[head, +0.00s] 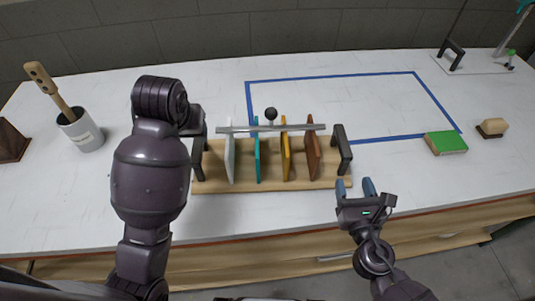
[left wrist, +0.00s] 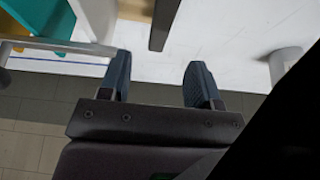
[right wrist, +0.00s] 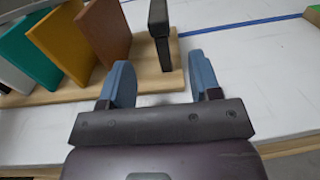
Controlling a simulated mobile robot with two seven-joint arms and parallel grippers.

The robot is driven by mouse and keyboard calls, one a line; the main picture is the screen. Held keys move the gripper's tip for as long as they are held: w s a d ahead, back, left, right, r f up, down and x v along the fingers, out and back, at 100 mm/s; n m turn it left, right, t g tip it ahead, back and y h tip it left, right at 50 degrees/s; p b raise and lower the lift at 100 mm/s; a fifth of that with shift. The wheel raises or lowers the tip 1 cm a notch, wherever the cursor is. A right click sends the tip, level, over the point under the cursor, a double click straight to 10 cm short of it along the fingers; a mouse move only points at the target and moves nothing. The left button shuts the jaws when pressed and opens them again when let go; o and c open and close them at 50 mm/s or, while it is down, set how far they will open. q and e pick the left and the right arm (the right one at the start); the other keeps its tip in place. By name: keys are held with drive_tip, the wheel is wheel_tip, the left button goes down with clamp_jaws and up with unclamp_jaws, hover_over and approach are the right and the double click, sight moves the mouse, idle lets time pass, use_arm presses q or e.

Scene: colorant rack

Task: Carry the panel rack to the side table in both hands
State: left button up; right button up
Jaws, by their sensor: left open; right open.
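The panel rack (head: 275,183) stands upright on the white worktop. It has a wooden base, a metal bar (head: 308,128) and white, teal, yellow and brown panels. A dark handle rises at each end; the right one (head: 342,150) also shows in the right wrist view (right wrist: 159,25). My right gripper (head: 355,188) is open and empty, just in front of the right handle, apart from it. My left gripper (left wrist: 158,80) is open and empty near the rack's left end; my own arm hides it in the head view. I cannot make out a side table.
A grey cup (head: 84,132) with a wooden-handled tool stands at the left. Blue tape (head: 330,77) outlines a clear area behind the rack. A green-topped block (head: 446,143) and a tan-and-dark object (head: 493,127) lie at the right.

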sight(198, 143)
use_arm(q)
drive_tip(key=shift+f, duration=0.1)
use_arm(e)
drive_tip(key=shift+w, duration=0.1)
use_arm(q)
drive_tip(key=x, duration=1)
drive_tip(key=shift+w+a+f, duration=0.1)
drive_tip(key=shift+w+f, duration=0.15)
use_arm(e)
drive_tip(key=w, duration=0.7)
drive_tip(key=w+a, duration=0.1)
drive_tip(key=w, duration=0.2)
drive_tip(key=shift+w, duration=0.3)
use_arm(q)
clamp_jaws()
use_arm(e)
clamp_jaws()
